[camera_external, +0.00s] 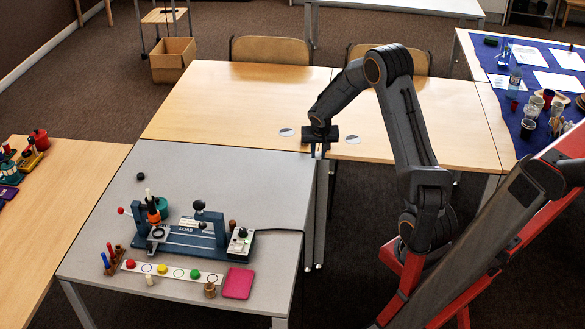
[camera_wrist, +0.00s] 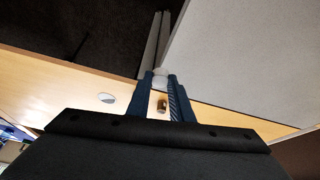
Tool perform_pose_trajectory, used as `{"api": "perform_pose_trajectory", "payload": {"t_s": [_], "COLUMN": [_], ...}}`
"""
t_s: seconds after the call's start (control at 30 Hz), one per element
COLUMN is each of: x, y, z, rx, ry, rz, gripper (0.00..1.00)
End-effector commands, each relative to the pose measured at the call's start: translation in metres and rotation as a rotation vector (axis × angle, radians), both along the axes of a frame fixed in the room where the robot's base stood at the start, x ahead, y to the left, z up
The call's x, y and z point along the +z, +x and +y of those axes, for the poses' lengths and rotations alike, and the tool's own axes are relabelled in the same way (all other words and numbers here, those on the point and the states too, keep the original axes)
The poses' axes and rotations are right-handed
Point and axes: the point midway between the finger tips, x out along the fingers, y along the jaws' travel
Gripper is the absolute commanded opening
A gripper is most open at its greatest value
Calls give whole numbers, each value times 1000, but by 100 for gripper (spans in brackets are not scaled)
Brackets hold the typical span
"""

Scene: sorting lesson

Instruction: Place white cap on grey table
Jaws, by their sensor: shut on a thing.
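The grey table (camera_external: 265,172) stands at the front left in the external view, and its top fills the upper right of the wrist view (camera_wrist: 250,60). My gripper (camera_external: 318,154) points down near the grey table's far right corner, beside the wooden table's front edge. In the wrist view its blue fingers (camera_wrist: 161,80) are shut on a small white thing at the tips, which looks like the white cap (camera_wrist: 160,73). A small brownish thing (camera_wrist: 161,104) shows between the fingers, nearer the palm.
The wooden table (camera_external: 220,105) adjoins the grey table and carries two pale discs (camera_external: 287,132) (camera_external: 353,140). A blue fixture (camera_external: 185,238), a row of coloured pieces (camera_external: 178,272) and a pink pad (camera_external: 238,283) occupy the grey table's front. Its far right part is clear.

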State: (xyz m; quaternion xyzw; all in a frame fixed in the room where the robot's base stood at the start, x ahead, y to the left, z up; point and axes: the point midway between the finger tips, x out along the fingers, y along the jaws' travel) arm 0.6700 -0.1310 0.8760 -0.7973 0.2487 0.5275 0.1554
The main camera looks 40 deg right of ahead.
Motion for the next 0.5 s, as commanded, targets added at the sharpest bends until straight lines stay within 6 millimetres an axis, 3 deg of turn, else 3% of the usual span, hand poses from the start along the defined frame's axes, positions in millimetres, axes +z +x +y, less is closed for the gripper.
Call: {"api": "perform_pose_trajectory", "payload": {"t_s": [0.03, 0.23, 0.5], "x": [-1, -2, -6], "y": [9, 33, 35], "z": [-26, -123, -244], "rx": [-51, -235, -451], "ry": [-2, -1, 10], "rz": [-1, -1, -1], "gripper": [0, 0, 0]}}
